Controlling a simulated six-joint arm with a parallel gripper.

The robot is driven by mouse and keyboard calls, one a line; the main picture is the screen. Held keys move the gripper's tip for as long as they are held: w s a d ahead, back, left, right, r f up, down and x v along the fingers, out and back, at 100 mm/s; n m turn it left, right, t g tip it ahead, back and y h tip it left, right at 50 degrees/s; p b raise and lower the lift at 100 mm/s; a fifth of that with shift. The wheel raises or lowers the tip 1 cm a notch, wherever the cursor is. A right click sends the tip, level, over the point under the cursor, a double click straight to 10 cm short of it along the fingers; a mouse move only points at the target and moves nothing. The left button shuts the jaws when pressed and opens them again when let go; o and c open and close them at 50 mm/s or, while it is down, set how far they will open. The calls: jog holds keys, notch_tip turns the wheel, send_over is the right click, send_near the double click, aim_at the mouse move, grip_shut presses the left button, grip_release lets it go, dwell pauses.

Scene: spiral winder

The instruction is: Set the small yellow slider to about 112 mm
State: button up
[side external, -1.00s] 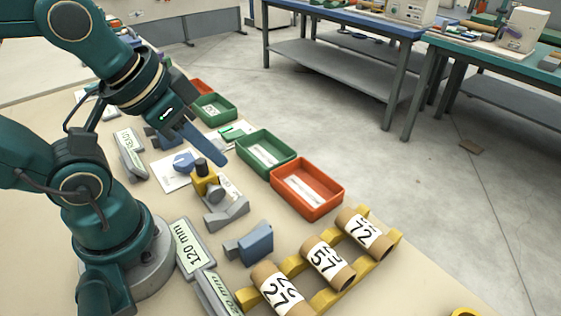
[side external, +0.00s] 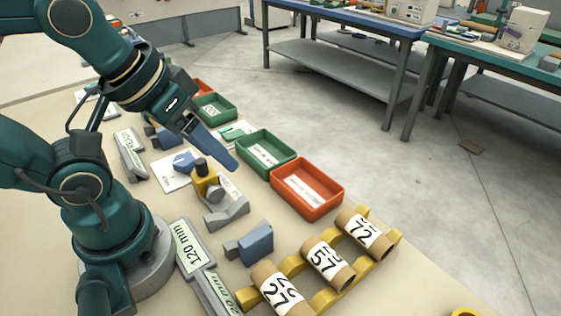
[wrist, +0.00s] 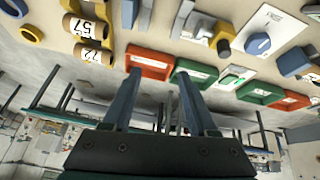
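The small yellow slider (side external: 207,187) with its black knob stands on a grey rail in the middle of the bench in the side view. It also shows at the top of the wrist view (wrist: 224,30). The fingers are clear of the slider in that view.
A green tray (side external: 291,159) and an orange tray (side external: 332,207) stand to the right. A blue-grey block (side external: 256,243) sits in front. Cardboard rolls marked 27, 57 and 72 (side external: 366,230) lie on yellow cradles. A blue knob (side external: 183,161) on a white plate is behind the slider.

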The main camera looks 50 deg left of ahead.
jog(key=n, duration=0.2)
jog(key=n+g, duration=0.5)
jog(key=n, duration=0.9)
send_over(200, 161)
jog(key=f, duration=0.5)
jog(key=shift+w+d, duration=0.1)
jog(key=shift+w, duration=0.1)
jog(key=shift+s+a+f+g, duration=0.15)
jog(key=shift+a+f+g, duration=0.15)
jog(key=shift+f, duration=0.2)
jog(key=shift+d+f, duration=0.1)
jog(key=shift+f, duration=2.15)
grip_shut()
